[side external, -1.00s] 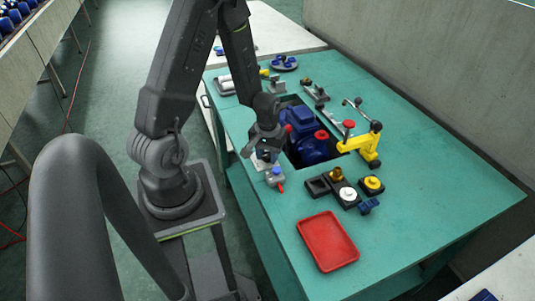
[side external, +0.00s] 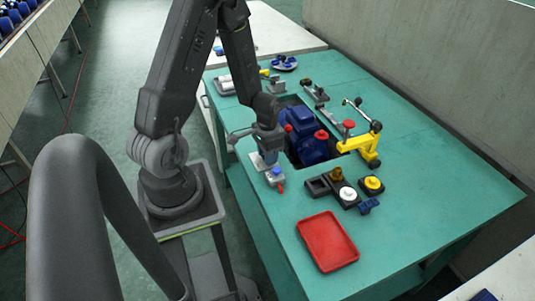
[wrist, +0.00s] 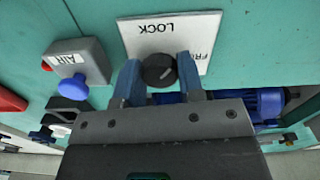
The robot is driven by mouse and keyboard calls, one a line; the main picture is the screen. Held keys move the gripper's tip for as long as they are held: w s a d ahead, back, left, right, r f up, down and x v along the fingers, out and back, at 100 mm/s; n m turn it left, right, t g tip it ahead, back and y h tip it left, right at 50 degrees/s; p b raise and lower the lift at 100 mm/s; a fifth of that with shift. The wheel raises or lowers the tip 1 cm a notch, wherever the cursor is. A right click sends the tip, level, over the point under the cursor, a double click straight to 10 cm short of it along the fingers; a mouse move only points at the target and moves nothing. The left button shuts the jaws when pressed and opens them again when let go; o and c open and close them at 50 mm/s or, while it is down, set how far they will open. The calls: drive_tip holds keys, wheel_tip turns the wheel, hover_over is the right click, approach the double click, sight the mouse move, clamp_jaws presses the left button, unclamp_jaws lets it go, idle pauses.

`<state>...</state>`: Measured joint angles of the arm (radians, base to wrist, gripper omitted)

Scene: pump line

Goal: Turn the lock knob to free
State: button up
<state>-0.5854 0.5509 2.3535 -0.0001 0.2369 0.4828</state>
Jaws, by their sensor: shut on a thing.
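The lock knob (wrist: 158,68) is round and black with a pale mark on its face. It sits on a white plate (wrist: 145,45) lettered LOCK, with a second word starting "FR" partly hidden by a finger. My gripper (wrist: 160,76) has its blue fingers on either side of the knob and is shut on it. I cannot tell exactly where the mark points. In the side external view my gripper (side external: 268,155) is low over the near-left edge of the green bench, and it hides the knob there.
A grey AIR box (side external: 275,178) with a blue button stands close beside my gripper. A blue pump (side external: 305,135) sits in the bench opening to the right. A yellow clamp (side external: 360,148), black fixtures (side external: 318,186) and a red tray (side external: 328,240) lie farther right and nearer.

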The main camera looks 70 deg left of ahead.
drive_tip(key=m, duration=0.5)
drive_tip(key=shift+m, duration=2.5)
drive_tip(key=o, duration=0.9)
drive_tip(key=shift+r, duration=0.1)
wheel_tip(320, 180, up, 14)
